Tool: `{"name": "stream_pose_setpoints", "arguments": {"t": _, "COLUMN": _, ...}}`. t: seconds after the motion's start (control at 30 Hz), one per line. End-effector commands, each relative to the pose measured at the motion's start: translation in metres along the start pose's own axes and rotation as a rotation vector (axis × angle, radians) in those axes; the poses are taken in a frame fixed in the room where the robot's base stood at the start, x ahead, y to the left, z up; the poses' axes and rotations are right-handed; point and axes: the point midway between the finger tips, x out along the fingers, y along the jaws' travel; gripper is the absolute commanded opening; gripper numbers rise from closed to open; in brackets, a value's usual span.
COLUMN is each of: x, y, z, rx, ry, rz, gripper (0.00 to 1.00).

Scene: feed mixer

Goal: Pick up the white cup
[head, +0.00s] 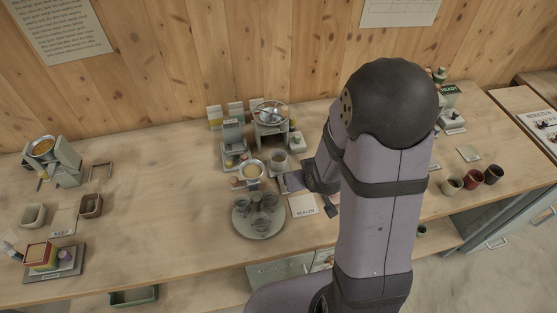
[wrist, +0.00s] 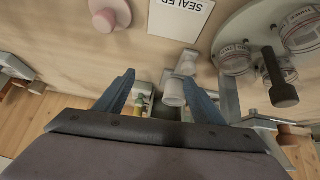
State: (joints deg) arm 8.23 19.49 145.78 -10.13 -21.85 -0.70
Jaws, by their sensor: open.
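My gripper (head: 311,195) is open, well to the left of this cup, near the SEALED card (head: 303,206). In the wrist view my gripper (wrist: 158,78) has its two blue fingers apart. A pale grey cup-like vessel (wrist: 174,94) shows beyond them, and nothing is visibly held.
A round tray (head: 243,225) with several jars stands left of my gripper. A mill (head: 271,122) and small devices stand behind it. A pink knob-like piece (wrist: 104,18) shows in the wrist view. My arm hides the table's middle right. The table left of the tray has clear room.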

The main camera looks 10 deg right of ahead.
Motion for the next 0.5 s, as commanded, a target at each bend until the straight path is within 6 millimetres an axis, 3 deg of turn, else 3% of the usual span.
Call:
{"name": "stream_pose_setpoints", "arguments": {"t": 0.3, "x": 0.025, "y": -0.001, "z": -0.029, "rx": -0.014, "ry": 0.284, "rz": -0.046, "gripper": 0.62}}
{"name": "stream_pose_setpoints", "arguments": {"t": 0.5, "x": 0.029, "y": -0.014, "z": -0.032, "rx": -0.042, "ry": 0.411, "rz": -0.105, "gripper": 0.62}}
